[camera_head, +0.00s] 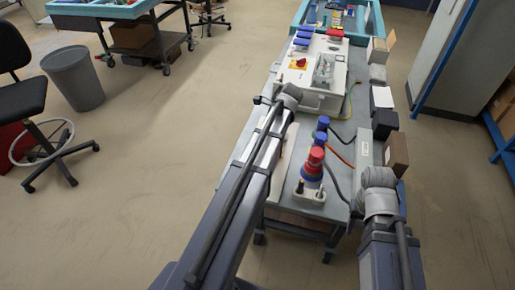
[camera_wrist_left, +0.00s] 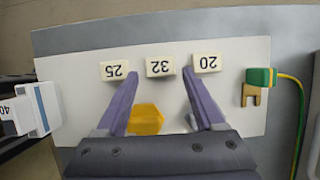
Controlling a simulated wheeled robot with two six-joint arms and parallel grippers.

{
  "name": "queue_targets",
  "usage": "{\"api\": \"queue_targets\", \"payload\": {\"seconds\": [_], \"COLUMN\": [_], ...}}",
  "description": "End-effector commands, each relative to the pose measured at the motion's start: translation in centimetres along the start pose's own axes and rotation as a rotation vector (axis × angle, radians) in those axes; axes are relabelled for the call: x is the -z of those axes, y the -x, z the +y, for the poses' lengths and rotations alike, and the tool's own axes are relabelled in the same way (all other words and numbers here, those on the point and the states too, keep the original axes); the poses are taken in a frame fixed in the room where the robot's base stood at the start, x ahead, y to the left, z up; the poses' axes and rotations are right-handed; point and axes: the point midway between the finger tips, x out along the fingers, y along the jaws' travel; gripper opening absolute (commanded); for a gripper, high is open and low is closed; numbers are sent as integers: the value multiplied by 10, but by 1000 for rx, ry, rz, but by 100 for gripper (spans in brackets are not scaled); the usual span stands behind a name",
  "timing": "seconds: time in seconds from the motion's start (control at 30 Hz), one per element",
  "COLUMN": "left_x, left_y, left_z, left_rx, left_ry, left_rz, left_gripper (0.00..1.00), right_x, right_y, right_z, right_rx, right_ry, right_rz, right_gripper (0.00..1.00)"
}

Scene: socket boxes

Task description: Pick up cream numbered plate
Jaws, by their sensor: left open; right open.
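In the left wrist view, cream plates with dark numbers lie in a row on a white panel (camera_wrist_left: 85,72). They are plate 25 (camera_wrist_left: 115,70), plate 32 (camera_wrist_left: 160,66) and plate 20 (camera_wrist_left: 207,63), and the numbers read upside down. My left gripper (camera_wrist_left: 163,70) is open, its purple-grey fingers spread on either side of plate 32 in the picture. Nothing is held between them. In the head view my left arm hides its own jaws and the plates. My right gripper (camera_head: 378,180) is over the bench's right side, apart from the panel; its fingers are hard to make out.
A yellow block (camera_wrist_left: 146,119) shows between my left fingers. A green-yellow plug (camera_wrist_left: 262,77) with a cable sits at the panel's right. A white box (camera_head: 318,92), red and blue plugs (camera_head: 313,163) and small boxes (camera_head: 384,98) crowd the bench.

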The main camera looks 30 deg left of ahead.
Motion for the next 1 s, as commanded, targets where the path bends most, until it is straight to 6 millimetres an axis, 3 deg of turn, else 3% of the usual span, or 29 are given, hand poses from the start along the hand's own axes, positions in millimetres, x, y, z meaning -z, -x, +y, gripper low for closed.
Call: {"api": "queue_targets", "payload": {"seconds": [0.03,0.2,0.47,1.0], "left_x": [2,1,0,0], "left_y": [-14,-30,-29,-29], "left_z": [0,0,0,0], "left_rx": [0,0,0,0], "left_ry": [1,1,0,0], "left_rz": [0,0,0,0], "left_gripper": [70,70,70,10], "right_x": [1,2,2,2], "right_y": [-13,-28,-26,-26], "right_z": [-1,-3,-2,-2], "right_rx": [0,0,0,0], "right_ry": [0,0,0,0], "right_rz": [0,0,0,0], "right_gripper": [45,45,45,45]}}
